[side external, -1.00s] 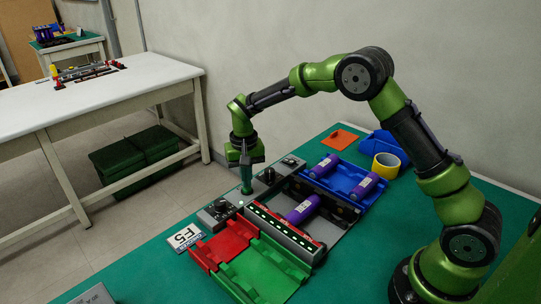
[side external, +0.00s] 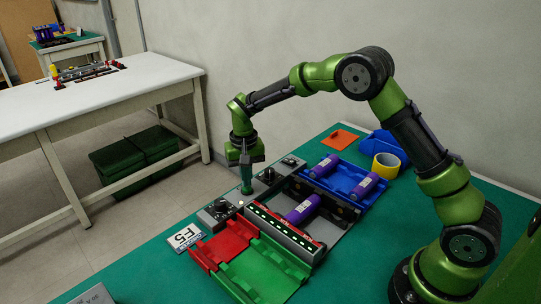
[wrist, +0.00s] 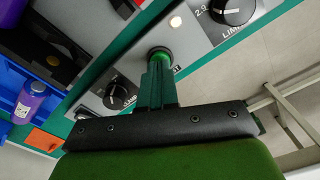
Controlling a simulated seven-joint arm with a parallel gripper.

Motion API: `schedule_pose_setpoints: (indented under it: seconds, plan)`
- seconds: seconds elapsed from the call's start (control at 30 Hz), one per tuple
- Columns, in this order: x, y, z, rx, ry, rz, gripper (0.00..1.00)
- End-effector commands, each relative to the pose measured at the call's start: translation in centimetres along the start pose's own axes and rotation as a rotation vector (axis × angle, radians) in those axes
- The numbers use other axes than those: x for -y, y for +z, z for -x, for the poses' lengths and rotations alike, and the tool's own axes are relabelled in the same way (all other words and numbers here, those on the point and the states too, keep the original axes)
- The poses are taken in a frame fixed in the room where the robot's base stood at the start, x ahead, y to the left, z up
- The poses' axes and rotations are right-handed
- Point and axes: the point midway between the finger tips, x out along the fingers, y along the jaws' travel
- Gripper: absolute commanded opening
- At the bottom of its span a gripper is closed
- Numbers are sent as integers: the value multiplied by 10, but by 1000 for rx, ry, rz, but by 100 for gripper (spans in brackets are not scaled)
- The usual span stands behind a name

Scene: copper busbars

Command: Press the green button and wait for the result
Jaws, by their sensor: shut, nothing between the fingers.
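My gripper (side external: 246,188) is shut and empty, pointing down over the grey control panel (side external: 230,202) in the side view. In the wrist view the green button (wrist: 160,54) shows right at the tip of my shut gripper (wrist: 158,66). The fingertips appear to touch the button, but I cannot tell how far it is pushed in. A small round light (wrist: 175,22) beside the button glows whitish. One purple cylinder (side external: 302,209) lies in the grey fixture with the row of small lights (side external: 280,226).
Black knobs (wrist: 232,10) sit on the panel on both sides of the button. A blue tray (side external: 340,189) holds two purple cylinders. A red tray (side external: 222,243) and a green tray (side external: 262,276) stand in front. Yellow tape (side external: 386,165) lies at the back right.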

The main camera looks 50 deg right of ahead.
Motion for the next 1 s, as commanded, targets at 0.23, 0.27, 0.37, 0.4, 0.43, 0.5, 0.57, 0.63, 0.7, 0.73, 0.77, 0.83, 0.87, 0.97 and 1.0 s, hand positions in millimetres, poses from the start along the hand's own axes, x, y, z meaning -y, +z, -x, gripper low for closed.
schedule_pose_setpoints:
  seconds: [0.23,0.27,0.37,0.4,0.43,0.5,0.57,0.63,0.7,0.73,0.77,0.83,0.87,0.97,1.0]
  plan:
    - [0,0,21,-2,-1,0,0]
    - [0,0,24,-2,-1,0,0]
    - [1,0,32,-2,-2,0,0]
    - [1,0,35,-2,-2,0,0]
    - [1,0,37,-2,-2,0,0]
    - [1,0,43,-3,-2,0,0]
    - [1,0,48,-3,-2,0,0]
    - [1,0,54,-2,-2,1,0]
    - [1,0,59,-2,-2,1,0]
    - [1,0,61,-2,-2,1,0]
    - [1,0,62,-2,-2,0,0]
    - [1,0,65,-1,-2,0,0]
    - [0,0,66,-1,-2,0,0]
    - [0,0,67,-1,-1,0,0]
    - [0,0,67,-1,-1,0,0]
